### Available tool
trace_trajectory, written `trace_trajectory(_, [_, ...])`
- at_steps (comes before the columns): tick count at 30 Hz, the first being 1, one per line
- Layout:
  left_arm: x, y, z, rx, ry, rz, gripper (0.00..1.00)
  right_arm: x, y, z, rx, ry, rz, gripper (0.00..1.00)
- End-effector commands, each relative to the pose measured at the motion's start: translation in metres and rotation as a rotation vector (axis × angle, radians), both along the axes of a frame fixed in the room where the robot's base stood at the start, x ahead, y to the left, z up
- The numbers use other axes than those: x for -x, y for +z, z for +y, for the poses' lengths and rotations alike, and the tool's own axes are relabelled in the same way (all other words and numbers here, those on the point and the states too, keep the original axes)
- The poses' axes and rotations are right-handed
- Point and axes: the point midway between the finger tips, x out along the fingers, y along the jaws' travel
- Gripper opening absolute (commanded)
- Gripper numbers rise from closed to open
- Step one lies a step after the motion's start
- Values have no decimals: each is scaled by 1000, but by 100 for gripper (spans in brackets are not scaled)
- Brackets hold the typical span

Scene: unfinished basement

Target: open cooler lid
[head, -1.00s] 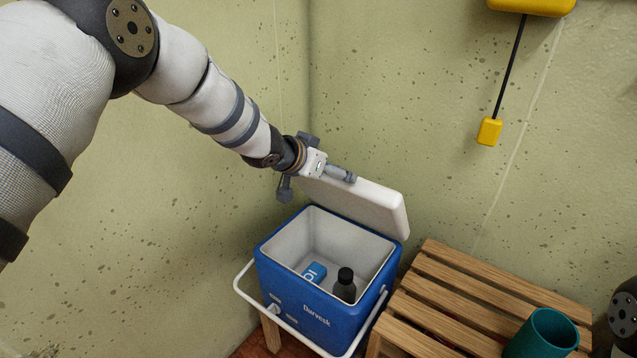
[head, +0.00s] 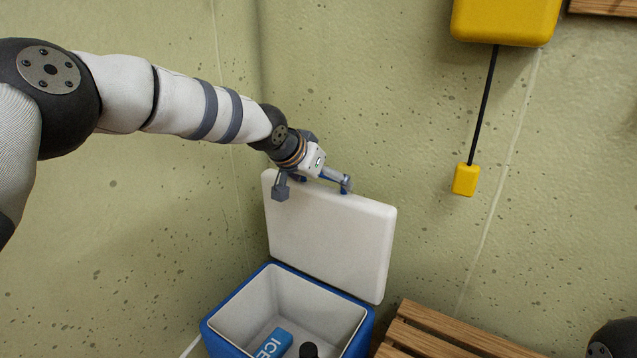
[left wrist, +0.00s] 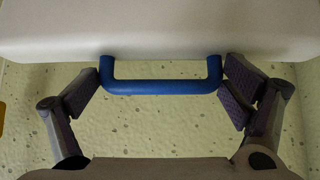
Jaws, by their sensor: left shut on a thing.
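The blue cooler (head: 216,328) stands low in the head view, its lower part cut off by the frame. Its white lid (head: 330,238) stands raised at the back, close to upright, with its pale inner face toward me. My left gripper (head: 313,187) is at the lid's top edge. In the left wrist view the blue lid handle (left wrist: 160,87) lies lengthwise between its two fingers, and the gripper is shut on it by the handle's ends. My right gripper is not in view.
A blue ice pack (head: 273,343) and a dark bottle top (head: 308,350) show inside the cooler. A slatted wooden table (head: 415,338) stands to its right. A yellow box (head: 505,20) with a hanging yellow pendant (head: 466,180) is on the wall. Walls stand close behind.

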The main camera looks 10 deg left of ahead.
Motion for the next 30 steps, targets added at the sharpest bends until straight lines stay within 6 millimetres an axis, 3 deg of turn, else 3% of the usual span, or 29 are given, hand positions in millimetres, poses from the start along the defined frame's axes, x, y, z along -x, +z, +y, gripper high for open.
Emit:
trace_trajectory(15, [-3,4,-3,5,-1,-9,43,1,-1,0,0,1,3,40])
trace_trajectory(16, [-3,4,-3,4,-1,-8,97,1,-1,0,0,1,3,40])
trace_trajectory(26, [-2,2,-2,2,-1,-4,100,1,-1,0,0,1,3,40])
trace_trajectory(30, [7,14,1,0,-4,-5,100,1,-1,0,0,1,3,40])
